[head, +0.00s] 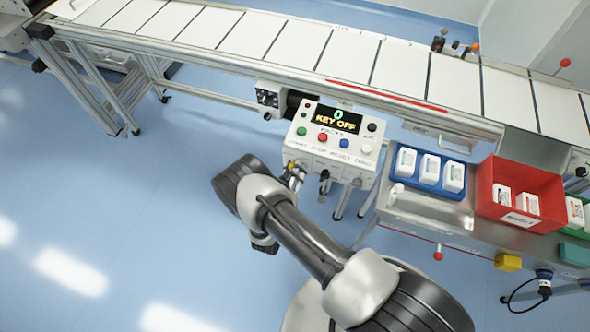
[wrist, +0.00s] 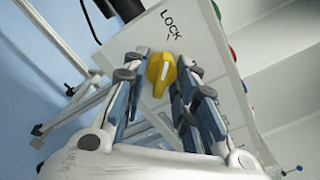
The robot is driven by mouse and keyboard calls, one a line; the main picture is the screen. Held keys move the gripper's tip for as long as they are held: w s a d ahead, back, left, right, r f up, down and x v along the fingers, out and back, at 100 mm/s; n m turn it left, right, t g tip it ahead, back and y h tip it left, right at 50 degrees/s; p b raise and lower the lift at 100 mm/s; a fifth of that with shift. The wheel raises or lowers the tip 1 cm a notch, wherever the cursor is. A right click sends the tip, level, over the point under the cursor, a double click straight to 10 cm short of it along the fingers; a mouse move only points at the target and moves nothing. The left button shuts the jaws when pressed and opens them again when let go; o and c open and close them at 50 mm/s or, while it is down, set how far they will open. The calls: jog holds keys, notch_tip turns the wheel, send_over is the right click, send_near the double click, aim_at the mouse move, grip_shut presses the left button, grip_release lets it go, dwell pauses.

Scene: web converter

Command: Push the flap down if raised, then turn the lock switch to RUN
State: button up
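The lock switch is a yellow knob (wrist: 161,74) with a white mark, on a white panel under the printed word LOCK in the wrist view. My gripper (wrist: 160,88) is open, with one finger on each side of the knob; I cannot tell whether either finger touches it. The box's display (head: 337,118) reads 0 and KEY OFF. I cannot make out a flap for certain in either view.
The conveyor (head: 340,60) with white panels runs behind the box. To the right, a steel shelf (head: 440,212) holds a blue tray (head: 425,181) and a red bin (head: 545,184) with small packs. The floor (head: 110,190) at left is clear.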

jog(key=c, duration=0.5)
jog(key=shift+m, duration=0.3)
jog(key=m+b, duration=0.1)
jog(key=m, duration=0.2)
jog(key=shift+a+f+m+b, duration=0.1)
jog(key=shift+f+m+b, duration=0.05)
jog(key=shift+m+b, duration=0.15)
jog(key=m+b, duration=0.1)
jog(key=m, duration=0.2)
jog(key=shift+a+m, duration=0.1)
jog(key=shift+m, duration=0.2)
jog(key=m, duration=0.5)
jog(key=shift+w+a+b, duration=0.15)
jog(key=shift+a+b, duration=0.05)
jog(key=shift+b, duration=0.15)
jog(key=m, duration=0.5)
jog(key=shift+a, duration=0.1)
jog(key=o, duration=1)
jog(key=shift+c, duration=0.2)
